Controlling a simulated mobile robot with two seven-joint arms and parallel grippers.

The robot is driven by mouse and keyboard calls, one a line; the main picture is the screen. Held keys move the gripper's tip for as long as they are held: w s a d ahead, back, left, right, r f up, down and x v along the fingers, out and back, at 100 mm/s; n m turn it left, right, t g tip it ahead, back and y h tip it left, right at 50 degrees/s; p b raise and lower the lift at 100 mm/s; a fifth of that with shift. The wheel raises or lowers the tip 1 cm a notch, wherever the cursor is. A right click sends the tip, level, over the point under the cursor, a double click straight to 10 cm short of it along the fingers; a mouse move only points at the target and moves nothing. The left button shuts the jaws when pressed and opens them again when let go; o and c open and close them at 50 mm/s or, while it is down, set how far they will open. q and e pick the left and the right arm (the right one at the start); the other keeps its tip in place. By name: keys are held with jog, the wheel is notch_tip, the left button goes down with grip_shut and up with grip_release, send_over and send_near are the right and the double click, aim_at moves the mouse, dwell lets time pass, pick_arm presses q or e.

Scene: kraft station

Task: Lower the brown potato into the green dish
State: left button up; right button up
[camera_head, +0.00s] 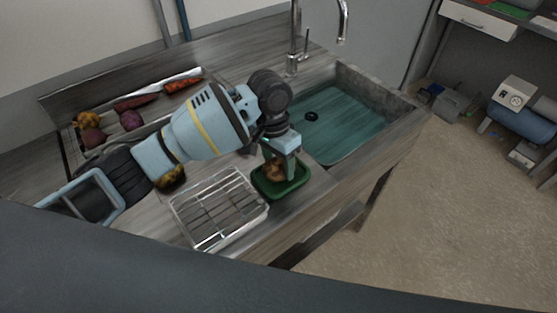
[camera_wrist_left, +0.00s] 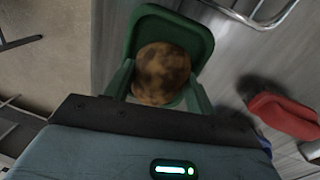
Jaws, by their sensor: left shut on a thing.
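The brown potato (camera_head: 275,169) shows low between the fingers of my left gripper (camera_head: 279,166), over the green dish (camera_head: 285,190). In the left wrist view the potato (camera_wrist_left: 160,74) is round and mottled brown. My left gripper (camera_wrist_left: 160,92) is shut on it, with a finger on either side. The dish (camera_wrist_left: 207,50) lies behind the potato there; its rim shows around it. I cannot tell whether the potato touches the dish's bottom. My right gripper is not in view.
A wire rack (camera_head: 218,208) stands just left of the dish. A sink (camera_head: 335,125) with a tap (camera_head: 293,50) is to the right. A tray (camera_head: 68,150) with several vegetables lies at the back left. The counter's front edge is close to the dish.

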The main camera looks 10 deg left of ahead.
aim_at(276, 159)
pick_arm(q)
jog(key=o, duration=1.1)
jog(key=r, duration=0.8)
jog(key=shift+w+a, duration=0.25)
jog(key=shift+a, duration=0.1)
